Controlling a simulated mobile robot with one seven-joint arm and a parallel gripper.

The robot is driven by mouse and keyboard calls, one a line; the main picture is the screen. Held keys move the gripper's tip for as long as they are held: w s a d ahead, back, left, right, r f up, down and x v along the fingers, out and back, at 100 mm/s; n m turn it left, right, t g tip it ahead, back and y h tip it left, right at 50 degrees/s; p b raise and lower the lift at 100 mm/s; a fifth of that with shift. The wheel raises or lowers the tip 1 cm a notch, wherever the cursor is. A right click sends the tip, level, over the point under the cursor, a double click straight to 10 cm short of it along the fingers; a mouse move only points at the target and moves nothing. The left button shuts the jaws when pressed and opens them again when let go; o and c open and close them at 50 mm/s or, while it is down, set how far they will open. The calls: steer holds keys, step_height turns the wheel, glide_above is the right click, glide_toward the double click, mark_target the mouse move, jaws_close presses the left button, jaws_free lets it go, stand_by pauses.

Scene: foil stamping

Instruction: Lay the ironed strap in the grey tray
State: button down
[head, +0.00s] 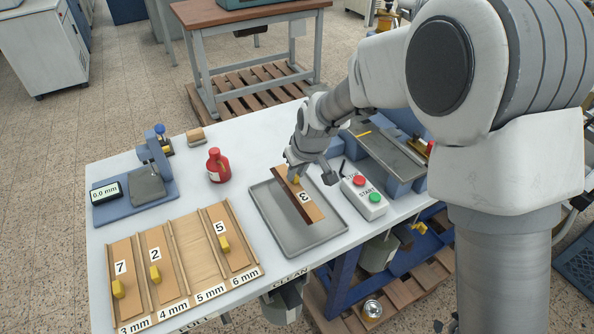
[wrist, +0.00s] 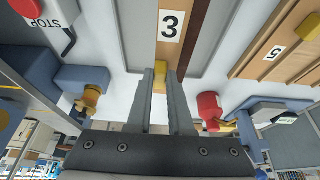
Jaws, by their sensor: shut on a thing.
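The strap is a tan strip marked 3 (head: 306,203) with a yellow grip block (head: 296,181) and a dark brown band along one long side. It lies lengthwise over the grey tray (head: 319,238), within its sides; I cannot tell whether it touches the tray floor. My gripper (head: 295,175) is shut on the yellow block at the strap's far end. In the wrist view, my gripper's fingers (wrist: 163,80) flank the strap (wrist: 167,55), and the tray (wrist: 221,25) shows beside it. The fingers partly hide the block.
A wooden rack (head: 190,247) with several slots holds strips 7, 2 and 5; its 5 mm slot looks empty. A red bottle (head: 216,166) and a blue gauge (head: 147,184) stand behind. A start/stop box (head: 363,197) stands close right of the tray, before a blue press (head: 390,157).

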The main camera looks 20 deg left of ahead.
mark_target(299, 187)
steer(key=shift+f+b, duration=2.8)
steer(key=shift+f, duration=0.3)
steer(key=shift+f+b, duration=0.15)
steer(key=shift+b, duration=0.2)
steer(key=c, duration=0.7)
jaws_free()
steer(key=shift+c, duration=0.2)
steer(key=shift+d, duration=0.1)
steer(key=v, duration=1.7)
steer(key=shift+s+p, duration=0.15)
steer(key=shift+p, duration=0.25)
steer(key=shift+d+r, duration=0.1)
steer(key=shift+r, duration=0.1)
